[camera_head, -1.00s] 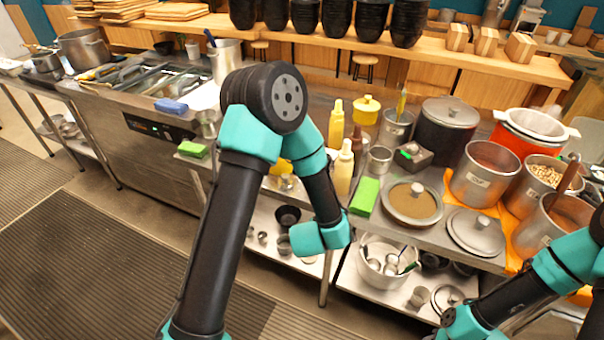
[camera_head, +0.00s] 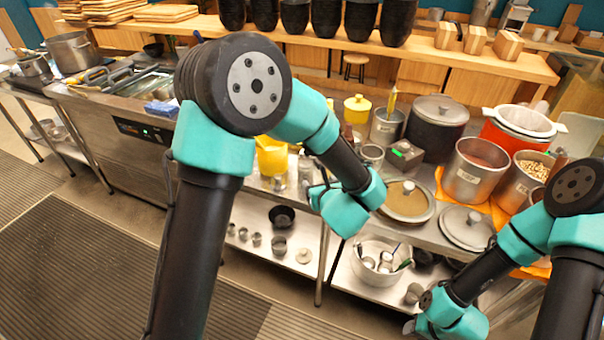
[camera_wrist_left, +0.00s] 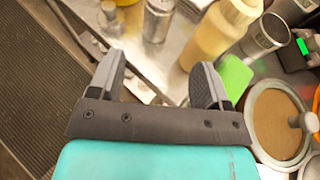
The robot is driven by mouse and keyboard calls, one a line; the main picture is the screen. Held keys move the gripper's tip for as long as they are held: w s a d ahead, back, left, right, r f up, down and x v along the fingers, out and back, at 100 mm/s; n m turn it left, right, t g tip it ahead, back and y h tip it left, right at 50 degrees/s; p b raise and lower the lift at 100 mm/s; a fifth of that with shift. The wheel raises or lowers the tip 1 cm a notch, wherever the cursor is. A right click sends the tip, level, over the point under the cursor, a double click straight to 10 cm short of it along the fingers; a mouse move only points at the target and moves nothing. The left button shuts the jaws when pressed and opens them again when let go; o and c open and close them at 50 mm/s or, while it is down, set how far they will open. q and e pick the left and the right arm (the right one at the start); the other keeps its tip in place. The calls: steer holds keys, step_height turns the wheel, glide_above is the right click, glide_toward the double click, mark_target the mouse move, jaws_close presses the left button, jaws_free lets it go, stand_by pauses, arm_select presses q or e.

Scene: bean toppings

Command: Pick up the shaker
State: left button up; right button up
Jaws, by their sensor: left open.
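In the left wrist view, small silver cylinders stand near the top edge on the metal counter. The one nearer the middle (camera_wrist_left: 158,20) looks like the shaker; another (camera_wrist_left: 110,18) is left of it, its top cut off. A silver cylinder also shows beside my left arm in the head view (camera_head: 304,172), partly hidden. My left gripper (camera_wrist_left: 157,82) is open and empty, its fingers spread below the shaker in the wrist picture and apart from it. My right gripper (camera_head: 410,325) is low at the right; its fingers are too unclear to read.
A lidded round pan (camera_head: 408,202), pots (camera_head: 473,170) and a yellow container (camera_head: 272,157) crowd the counter. Open floor lies left of the counter edge.

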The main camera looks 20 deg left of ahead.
mark_target(307, 170)
arm_select(q)
steer(key=shift+w+f, duration=0.1)
steer(key=x, duration=1.2)
steer(key=shift+w+a+f, duration=0.1)
steer(key=shift+f+x, duration=0.15)
steer(key=shift+x, duration=1.1)
steer(key=shift+f+x, duration=0.15)
steer(key=shift+x, duration=1.1)
steer(key=shift+c, duration=0.5)
steer(key=c, duration=0.4)
steer(key=shift+o, duration=0.2)
steer(key=shift+r, duration=0.1)
